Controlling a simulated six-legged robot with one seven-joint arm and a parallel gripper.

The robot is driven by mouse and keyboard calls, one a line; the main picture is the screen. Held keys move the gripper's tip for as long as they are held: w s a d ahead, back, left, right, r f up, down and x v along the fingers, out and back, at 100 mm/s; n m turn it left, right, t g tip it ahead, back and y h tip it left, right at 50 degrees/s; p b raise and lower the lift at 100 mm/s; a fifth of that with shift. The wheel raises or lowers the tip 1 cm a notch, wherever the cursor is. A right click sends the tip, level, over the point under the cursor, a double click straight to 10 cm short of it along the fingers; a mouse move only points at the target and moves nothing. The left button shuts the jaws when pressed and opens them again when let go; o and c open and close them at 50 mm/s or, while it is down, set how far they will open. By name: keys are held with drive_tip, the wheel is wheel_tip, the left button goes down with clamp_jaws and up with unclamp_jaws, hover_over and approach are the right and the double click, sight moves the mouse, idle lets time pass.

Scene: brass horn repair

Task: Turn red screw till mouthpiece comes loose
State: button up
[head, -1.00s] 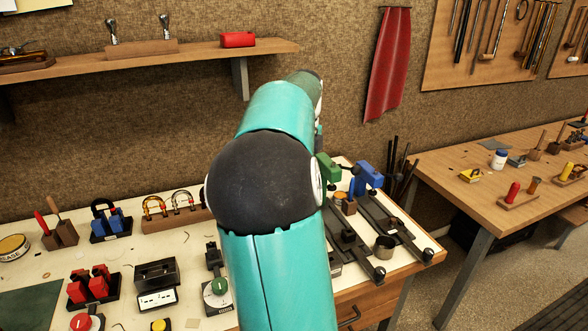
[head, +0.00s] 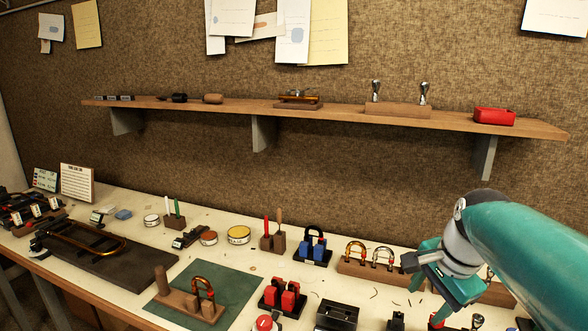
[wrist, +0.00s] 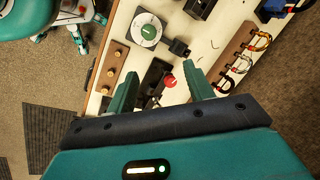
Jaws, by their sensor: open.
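My gripper (wrist: 161,80) is open and empty, its two teal fingers spread above the bench; in the head view the gripper (head: 432,292) hangs at the lower right. A round red knob (wrist: 169,81), perhaps the red screw, shows between and beyond the fingertips in the wrist view, apart from them. A red piece also shows below the gripper in the head view (head: 437,322), cut by the frame edge. Another red knob (head: 264,322) is at the bottom edge, left of the gripper. I cannot make out which piece is the mouthpiece.
A green knob on a white dial (wrist: 148,31) and a wooden block with brass-coloured pieces (wrist: 113,75) lie near the red knob. A rack of curved brass tubes (head: 352,267) stands left of my gripper. Red blocks (head: 283,297) and a green mat (head: 240,284) are further left.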

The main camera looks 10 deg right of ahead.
drive_tip(key=s+a+f+n+t, duration=0.1)
drive_tip(key=s+a+f+n, duration=0.1)
drive_tip(key=s+a+n, duration=0.2)
drive_tip(key=s+a+f+n+t, duration=0.1)
drive_tip(key=s+a+n, duration=0.3)
drive_tip(key=a+n, duration=0.7)
drive_tip(key=shift+a+f+n+h, duration=0.3)
drive_tip(key=shift+a+f, duration=0.25)
drive_tip(key=shift+a, duration=0.05)
